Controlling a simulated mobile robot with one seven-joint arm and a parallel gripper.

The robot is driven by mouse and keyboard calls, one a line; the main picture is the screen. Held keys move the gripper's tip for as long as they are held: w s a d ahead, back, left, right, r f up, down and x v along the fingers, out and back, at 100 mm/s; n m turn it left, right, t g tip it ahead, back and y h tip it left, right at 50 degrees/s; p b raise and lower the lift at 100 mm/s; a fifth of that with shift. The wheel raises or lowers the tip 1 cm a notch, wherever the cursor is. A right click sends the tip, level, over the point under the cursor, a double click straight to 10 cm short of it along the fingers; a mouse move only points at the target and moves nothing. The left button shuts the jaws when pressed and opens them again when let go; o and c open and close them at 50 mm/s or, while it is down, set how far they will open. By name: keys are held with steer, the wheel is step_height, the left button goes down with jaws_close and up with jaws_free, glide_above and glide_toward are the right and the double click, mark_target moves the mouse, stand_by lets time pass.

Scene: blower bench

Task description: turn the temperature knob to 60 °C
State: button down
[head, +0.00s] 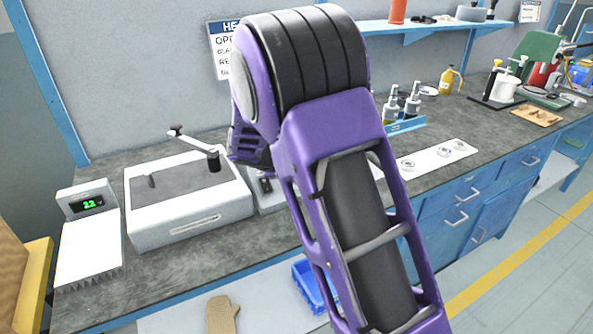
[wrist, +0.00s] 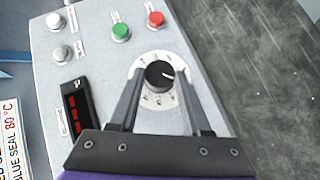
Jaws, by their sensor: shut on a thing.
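The black temperature knob (wrist: 159,75) sits on a pale round dial in the wrist view, with a white pointer line toward the right. The dial's marks are too small to read. My gripper (wrist: 161,78) has one finger on each side of the knob and is shut on it. A dark display (wrist: 75,107) with red digits is on the same grey panel (wrist: 95,65), left of the knob; I cannot read its value. In the head view my arm hides the gripper, the knob and most of the control box (head: 266,203).
The panel also has a green button (wrist: 121,31), a red button (wrist: 156,20) and two pale knobs at the left. A placard (wrist: 12,130) reads "BLUE SEAL 80 °C". A white lidded machine (head: 190,195) and a scale (head: 90,240) stand left on the bench.

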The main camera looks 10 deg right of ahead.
stand_by(0.4)
steer(key=shift+c, duration=1.8)
jaws_free()
steer(key=shift+w, duration=0.1)
steer(key=p+v, duration=0.2)
steer(key=v, duration=1.5)
steer(key=shift+a, duration=0.15)
